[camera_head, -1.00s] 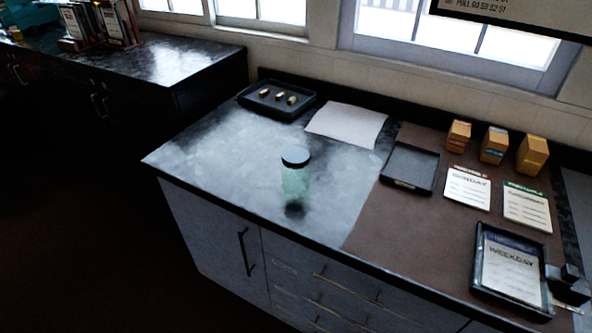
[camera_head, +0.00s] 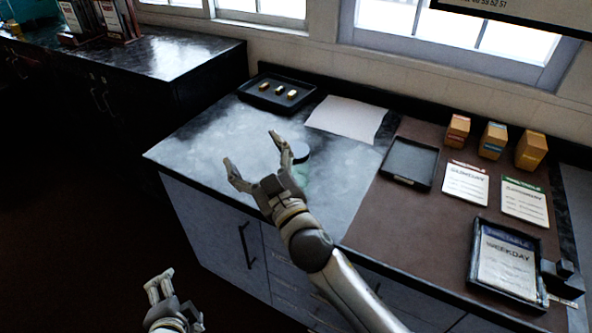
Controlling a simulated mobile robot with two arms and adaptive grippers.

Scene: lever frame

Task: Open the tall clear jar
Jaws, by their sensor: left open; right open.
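My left gripper (camera_head: 160,279) is open and empty, low at the bottom left, in front of the counter and well apart from the jar.
A black tray with small gold pieces (camera_head: 263,103) and a white sheet (camera_head: 345,113) lie behind the jar. To the right are an empty dark tray (camera_head: 409,164), several cards, boxes (camera_head: 494,141) and a WEEKDAY tray (camera_head: 539,258). The counter left of the jar is clear.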

